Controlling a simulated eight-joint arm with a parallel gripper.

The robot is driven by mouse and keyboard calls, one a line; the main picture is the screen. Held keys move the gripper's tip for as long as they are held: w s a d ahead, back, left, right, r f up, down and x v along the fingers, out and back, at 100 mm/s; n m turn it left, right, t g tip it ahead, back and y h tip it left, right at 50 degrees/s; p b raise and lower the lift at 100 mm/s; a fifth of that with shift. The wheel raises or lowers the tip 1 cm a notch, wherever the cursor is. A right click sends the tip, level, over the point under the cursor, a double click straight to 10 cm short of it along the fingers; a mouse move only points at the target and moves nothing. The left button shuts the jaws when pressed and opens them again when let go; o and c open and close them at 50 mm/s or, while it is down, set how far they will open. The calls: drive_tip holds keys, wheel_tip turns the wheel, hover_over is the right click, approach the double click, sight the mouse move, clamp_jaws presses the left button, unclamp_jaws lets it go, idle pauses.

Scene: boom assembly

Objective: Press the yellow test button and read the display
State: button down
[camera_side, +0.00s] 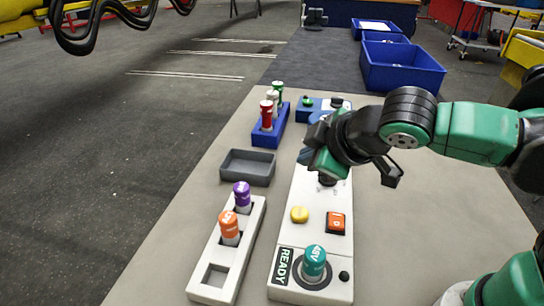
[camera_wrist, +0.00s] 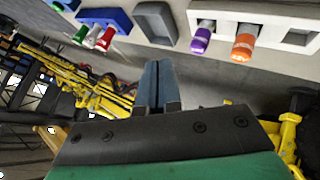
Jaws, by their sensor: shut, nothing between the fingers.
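The yellow button (camera_side: 299,214) is on the white test panel (camera_side: 315,195), left of an orange square switch (camera_side: 336,222). The display (camera_side: 283,266) at the panel's near left reads "READY". A teal-capped cylinder marked ASV (camera_side: 314,262) stands upright in the panel's round socket. My gripper (camera_side: 306,156) is at the panel's far end, beyond the yellow button and apart from it. In the wrist view its blue-grey fingers (camera_wrist: 158,84) are together and empty. The yellow button is not visible in the wrist view.
A white rack (camera_side: 248,240) left of the panel holds purple (camera_side: 242,195) and orange (camera_side: 229,227) cylinders, with an empty square slot. A grey tray (camera_side: 247,167) and a blue rack (camera_side: 270,134) with several cylinders stand farther back. Blue bins (camera_side: 402,68) are behind.

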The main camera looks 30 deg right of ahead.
sight(303, 215)
idle(0.3)
drive_tip(key=shift+f, duration=4.4)
drive_tip(key=shift+f, duration=0.15)
drive_tip(key=shift+f, duration=0.3)
drive_tip(key=shift+r, duration=0.15)
drive_tip(key=shift+r, duration=0.3)
drive_tip(key=shift+r, duration=0.1)
drive_tip(key=shift+r, duration=2.4)
